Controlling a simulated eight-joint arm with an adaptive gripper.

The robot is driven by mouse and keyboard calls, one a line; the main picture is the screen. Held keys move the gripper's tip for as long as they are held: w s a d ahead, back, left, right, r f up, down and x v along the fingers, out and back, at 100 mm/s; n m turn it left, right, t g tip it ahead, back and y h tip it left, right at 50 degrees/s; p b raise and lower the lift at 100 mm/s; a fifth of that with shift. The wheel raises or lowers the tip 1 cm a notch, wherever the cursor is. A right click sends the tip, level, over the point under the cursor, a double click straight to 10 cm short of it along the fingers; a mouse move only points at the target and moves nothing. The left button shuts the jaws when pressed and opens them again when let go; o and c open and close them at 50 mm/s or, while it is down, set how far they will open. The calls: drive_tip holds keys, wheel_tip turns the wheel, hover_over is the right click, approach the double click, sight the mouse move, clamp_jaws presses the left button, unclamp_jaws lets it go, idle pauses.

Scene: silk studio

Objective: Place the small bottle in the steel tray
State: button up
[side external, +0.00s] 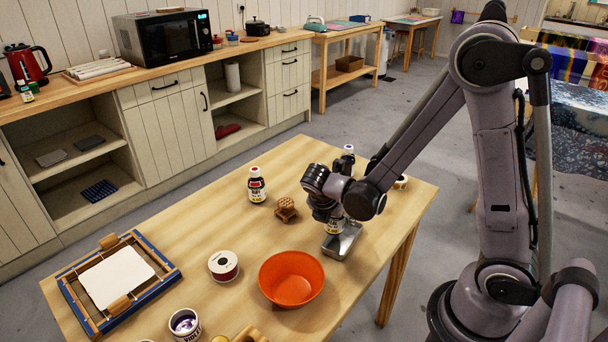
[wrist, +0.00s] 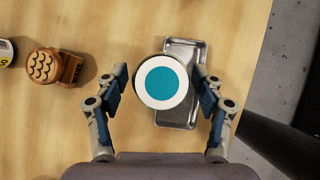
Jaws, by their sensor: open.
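The steel tray (side external: 350,238) lies near the table's right edge, beyond the orange bowl. In the wrist view the tray (wrist: 184,118) is a shallow metal rectangle, partly covered by a small bottle. The bottle's round top (wrist: 162,82), white with a teal centre, overlaps the tray's left side. In the side view the bottle (side external: 334,227) shows a yellowish label under my gripper, at the tray. Whether its base rests fully inside the tray is hidden. My gripper (side external: 331,208) points down over it. In the wrist view its fingers (wrist: 160,76) stand apart on either side of the bottle top.
A carved wooden stamp block (side external: 286,210) and a dark bottle (side external: 257,187) stand left of the tray. Another bottle (side external: 348,154) stands behind my gripper.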

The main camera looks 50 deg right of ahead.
drive_tip(key=s+a+r+m+t+y, duration=0.2)
drive_tip(key=r+m, duration=0.4)
drive_tip(key=m, duration=0.4)
drive_tip(key=s+a+r+m+t+y, duration=0.3)
drive_tip(key=a+r+m, duration=0.3)
drive_tip(key=m, duration=0.4)
drive_tip(key=shift+s+a+r+m+t+y, duration=0.3)
drive_tip(key=shift+s+a+r+m+y, duration=0.1)
drive_tip(key=shift+s+r+y, duration=0.35)
drive_tip(key=shift+o, duration=0.5)
